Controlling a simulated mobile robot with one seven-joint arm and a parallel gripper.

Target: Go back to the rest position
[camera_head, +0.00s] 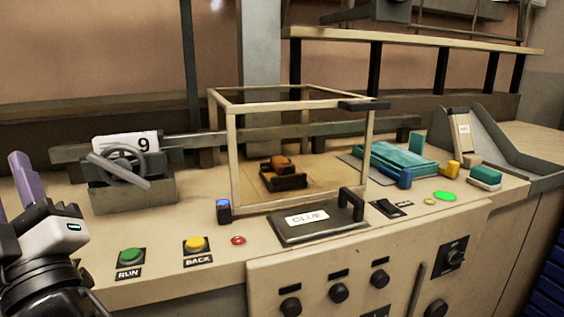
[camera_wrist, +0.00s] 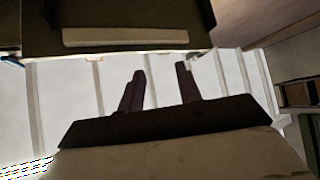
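My gripper (camera_head: 20,190) is at the left edge of the head view, raised in front of the left end of the bench (camera_head: 220,258). Its purple fingers point up and are partly cut off by the frame edge. In the wrist view my gripper (camera_wrist: 160,85) shows two dark fingers set apart with a gap between them. Nothing is seen between the fingers, and they touch no object that I can see.
The bench holds a green RUN button (camera_head: 131,255), a yellow BACK button (camera_head: 196,244), a holder with a wheel and number 9 card (camera_head: 133,143), a framed box (camera_head: 237,160), a GLUE lid (camera_head: 320,225) and a teal device (camera_head: 402,160). A shelf (camera_head: 420,40) stands behind.

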